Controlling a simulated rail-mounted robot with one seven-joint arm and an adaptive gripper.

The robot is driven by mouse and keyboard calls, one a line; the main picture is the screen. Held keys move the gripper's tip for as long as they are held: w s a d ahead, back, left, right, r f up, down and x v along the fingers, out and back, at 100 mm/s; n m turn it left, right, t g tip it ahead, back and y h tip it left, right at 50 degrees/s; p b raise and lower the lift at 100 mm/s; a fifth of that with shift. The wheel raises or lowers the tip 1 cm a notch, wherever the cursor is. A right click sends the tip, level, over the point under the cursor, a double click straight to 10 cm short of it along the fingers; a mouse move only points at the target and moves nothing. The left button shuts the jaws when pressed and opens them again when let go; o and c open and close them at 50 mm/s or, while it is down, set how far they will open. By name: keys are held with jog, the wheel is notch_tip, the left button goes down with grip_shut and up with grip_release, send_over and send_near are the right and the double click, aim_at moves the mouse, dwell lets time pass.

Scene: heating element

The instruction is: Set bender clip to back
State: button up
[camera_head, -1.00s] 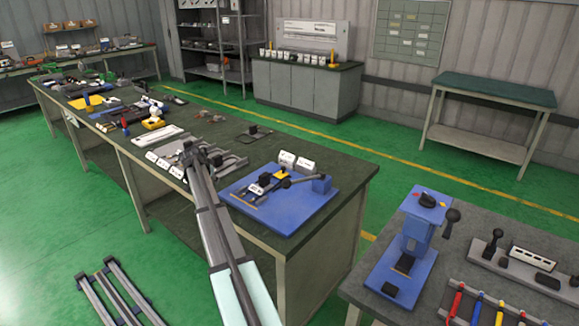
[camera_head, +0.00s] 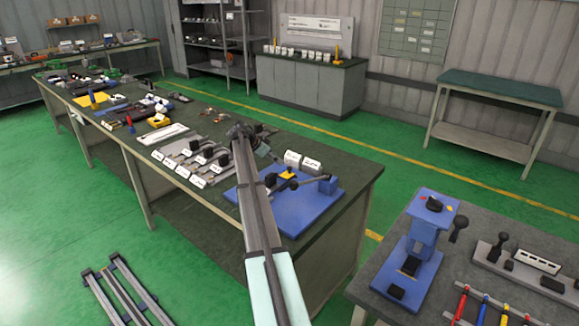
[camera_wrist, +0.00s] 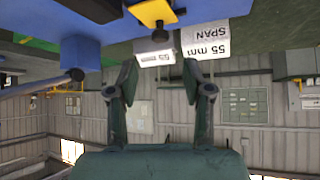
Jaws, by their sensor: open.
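The bender is a blue plate (camera_head: 300,212) on the near right end of the long bench, with a grey lever and a blue block (camera_head: 328,185) at its right. A small yellow piece (camera_head: 288,175) sits on its dark fixture; it may be the clip, but I cannot tell. My gripper (camera_head: 262,148) is above the rear left of the bender, partly hidden by my arm. In the upside-down wrist view, my gripper (camera_wrist: 160,78) is open and empty. The yellow piece (camera_wrist: 153,12) shows beyond its fingertips, apart from them.
White "55 mm SPAN" cards (camera_wrist: 206,40) stand behind the bender, and show in the head view too (camera_head: 302,161). Several labelled fixtures (camera_head: 190,160) lie left of my arm. A second bench with a blue press (camera_head: 415,245) stands at right.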

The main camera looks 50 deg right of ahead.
aim_at(289, 167)
jog(key=p+x, duration=0.2)
jog(key=x, duration=0.7)
jog(key=shift+s+d+f+p, duration=0.1)
jog(key=shift+d+f+p, duration=0.15)
jog(key=shift+f+p, duration=0.05)
grip_shut()
